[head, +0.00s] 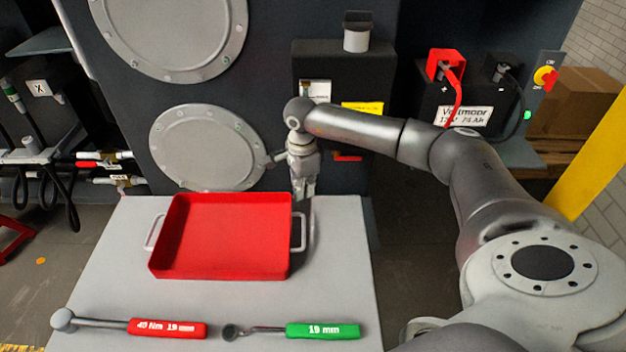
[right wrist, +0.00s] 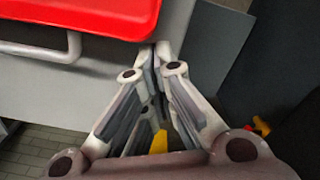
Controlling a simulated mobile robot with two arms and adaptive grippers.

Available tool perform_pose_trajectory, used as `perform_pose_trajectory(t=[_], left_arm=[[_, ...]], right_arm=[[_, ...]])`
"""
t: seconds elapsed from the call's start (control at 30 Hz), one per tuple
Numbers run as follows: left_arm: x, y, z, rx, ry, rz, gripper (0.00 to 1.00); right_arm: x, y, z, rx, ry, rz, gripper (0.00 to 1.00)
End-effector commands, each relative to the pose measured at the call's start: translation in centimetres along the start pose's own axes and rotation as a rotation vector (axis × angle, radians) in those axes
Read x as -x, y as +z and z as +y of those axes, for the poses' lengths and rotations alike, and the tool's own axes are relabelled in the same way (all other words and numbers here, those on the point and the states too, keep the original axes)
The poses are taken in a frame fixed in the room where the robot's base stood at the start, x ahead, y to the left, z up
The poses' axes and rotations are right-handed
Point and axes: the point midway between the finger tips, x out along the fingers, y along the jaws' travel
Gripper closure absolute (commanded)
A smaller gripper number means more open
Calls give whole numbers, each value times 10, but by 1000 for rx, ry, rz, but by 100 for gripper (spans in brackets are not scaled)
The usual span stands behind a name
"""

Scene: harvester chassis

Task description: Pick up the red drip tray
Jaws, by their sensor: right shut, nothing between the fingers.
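The red drip tray (head: 228,230) lies flat and empty on a grey table. It has a white handle on its left side (head: 153,233) and one on its right side (head: 299,232). My right gripper (head: 303,198) points down beside the tray's right back corner, close to the right handle. In the right wrist view, the tray's red edge (right wrist: 85,12) and a handle (right wrist: 74,46) are at the upper left. The right fingers (right wrist: 154,50) are shut and empty, and apart from the handle. My left gripper is not in view.
The grey table (head: 341,260) also bears a torque wrench (head: 165,328) with a red grip and a ratchet (head: 322,330) with a green grip at its front. The dark machine wall with round covers (head: 207,147) stands close behind. A battery (head: 455,112) is at the right back.

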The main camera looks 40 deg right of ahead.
Motion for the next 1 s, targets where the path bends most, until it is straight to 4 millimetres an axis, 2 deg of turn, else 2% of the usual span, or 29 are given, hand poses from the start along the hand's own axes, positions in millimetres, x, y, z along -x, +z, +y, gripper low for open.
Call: perform_pose_trajectory(t=[0.4,0.47,0.7,1.0], left_arm=[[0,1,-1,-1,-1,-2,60],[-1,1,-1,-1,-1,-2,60],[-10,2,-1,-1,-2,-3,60],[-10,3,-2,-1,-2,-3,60]], right_arm=[[0,4,0,0,0,1,100],[-1,10,0,2,0,0,100],[-2,52,0,3,0,-2,100],[0,58,0,0,1,0,100]])
